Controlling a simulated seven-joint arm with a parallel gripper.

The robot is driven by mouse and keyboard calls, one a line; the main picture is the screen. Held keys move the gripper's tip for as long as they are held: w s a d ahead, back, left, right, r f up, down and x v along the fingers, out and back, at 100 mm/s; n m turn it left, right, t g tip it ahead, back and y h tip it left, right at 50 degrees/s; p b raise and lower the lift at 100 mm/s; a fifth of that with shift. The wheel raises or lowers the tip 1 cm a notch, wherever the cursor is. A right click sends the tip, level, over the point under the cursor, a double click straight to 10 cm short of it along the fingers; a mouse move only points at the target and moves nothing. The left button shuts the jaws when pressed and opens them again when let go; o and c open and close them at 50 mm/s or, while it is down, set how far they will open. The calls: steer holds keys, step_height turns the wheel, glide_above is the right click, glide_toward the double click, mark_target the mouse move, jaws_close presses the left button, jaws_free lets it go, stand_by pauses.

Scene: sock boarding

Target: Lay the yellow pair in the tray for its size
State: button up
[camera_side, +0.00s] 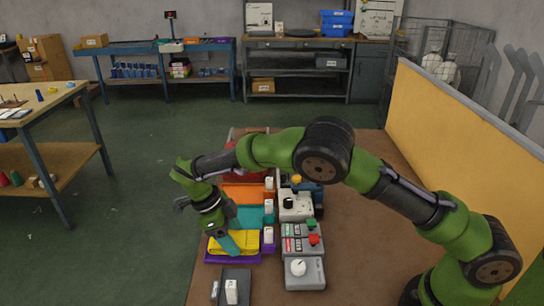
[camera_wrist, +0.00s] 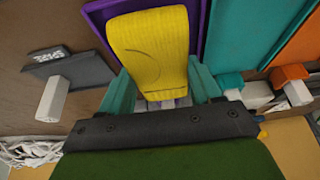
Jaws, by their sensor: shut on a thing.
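The yellow pair (camera_side: 240,242) is folded flat and lies over the purple tray (camera_side: 214,258), the nearest of the coloured trays in the side view. My gripper (camera_side: 229,243) points down at it, with a teal finger in front of the pair. In the wrist view the yellow pair (camera_wrist: 147,45) extends from between the teal fingers of my gripper (camera_wrist: 160,88), which is shut on its near end. The purple tray (camera_wrist: 190,20) shows behind and beside the pair. I cannot tell whether the pair touches the tray floor.
The teal tray (camera_side: 248,215), orange tray (camera_side: 242,191) and a red tray (camera_side: 247,175) lie beyond the purple one. White tags stand at their right. A grey plate (camera_side: 238,274) with a white block is nearer. Grey control boxes (camera_side: 304,271) stand to the right.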

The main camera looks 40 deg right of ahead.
steer(key=shift+f, duration=0.1)
steer(key=o, duration=1.1)
steer(key=shift+c, duration=0.2)
steer(key=v, duration=1.2)
steer(key=s+d+r+n+t+y, duration=0.1)
steer(key=d+r+n+y, duration=0.1)
steer(key=d+r+n, duration=0.45)
steer(key=s+d+r+n+t+y, duration=0.25)
steer(key=s+d+r+n, duration=0.2)
steer(key=s, duration=0.25)
steer(key=s+d+r+n+t+y, duration=0.1)
steer(key=s+d+r+n+t, duration=0.3)
steer(key=s, duration=0.4)
steer(key=s+d+f+n+t, duration=0.1)
steer(key=s+f+n+t, duration=0.2)
steer(key=s+n, duration=0.5)
steer(key=shift+s+d, duration=0.25)
